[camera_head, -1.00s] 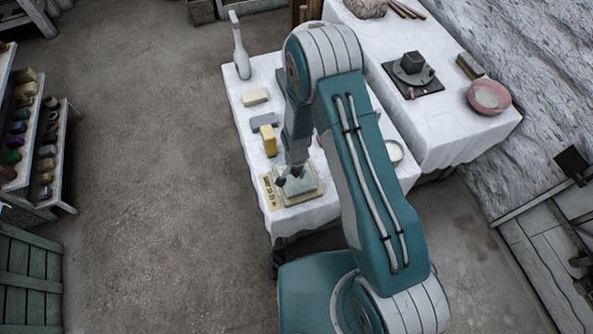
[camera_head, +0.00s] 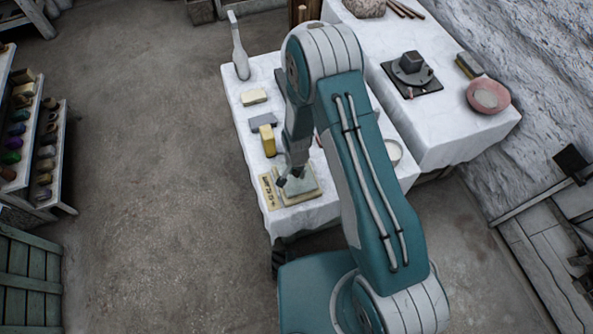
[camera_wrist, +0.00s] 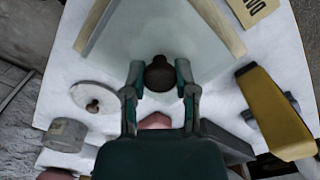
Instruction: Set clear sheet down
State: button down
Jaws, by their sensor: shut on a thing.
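My gripper (camera_wrist: 159,74) has its two fingers on either side of a dark round knob (camera_wrist: 160,75), shut on it. The knob stands on a pale, see-through surface that looks like the clear sheet (camera_wrist: 152,28), between two wooden strips (camera_wrist: 220,27) in the wrist view. In the head view my gripper (camera_head: 290,180) is over a pale square frame (camera_head: 306,198) at the near end of the white-covered table. The sheet's edges are hard to make out, and I cannot tell whether it touches the frame.
A lettered wooden plate (camera_head: 268,192) lies just left of the frame. A yellow-bodied tool (camera_head: 267,140), a grey block (camera_head: 263,121) and a cream block (camera_head: 254,97) lie farther back. A second white table (camera_head: 445,125) is at right.

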jog(key=shift+f, duration=0.45)
jog(key=shift+c, duration=1.6)
grip_release()
jog(key=shift+r, duration=2)
